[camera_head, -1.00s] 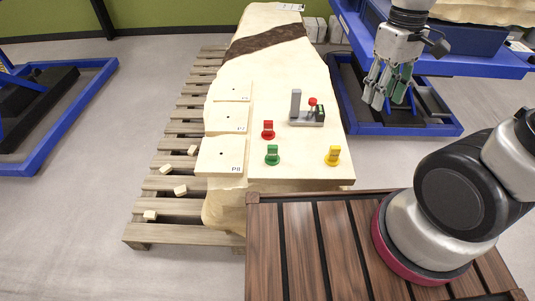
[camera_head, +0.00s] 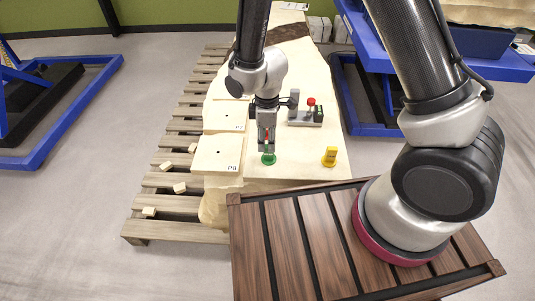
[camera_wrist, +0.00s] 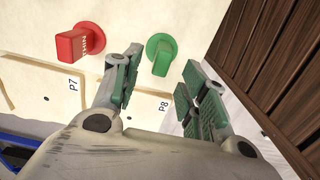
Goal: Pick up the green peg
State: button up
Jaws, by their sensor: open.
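The green peg (camera_head: 268,157) stands upright on its round green base on the pale worktop, just below my gripper in the head view. In the wrist view the green peg (camera_wrist: 161,56) lies beyond and between the two fingertips, apart from them. My gripper (camera_head: 267,138) points down over the peg, open and empty; its green-padded fingers also show in the wrist view (camera_wrist: 158,88). The fingers hide part of the peg's top in the head view.
A red peg (camera_wrist: 80,43) stands close beside the green one; a yellow peg (camera_head: 329,156) stands to the right. A grey fixture with a red knob (camera_head: 306,115) is behind. Flat boards marked P7 (camera_head: 225,117) and P8 (camera_head: 216,154) lie at left.

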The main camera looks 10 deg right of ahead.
aim_at(268, 159)
jog(key=f, duration=0.5)
jog(key=shift+s+d+f, duration=0.1)
jog(key=shift+d+f, duration=0.05)
jog(key=shift+d, duration=0.1)
grip_shut()
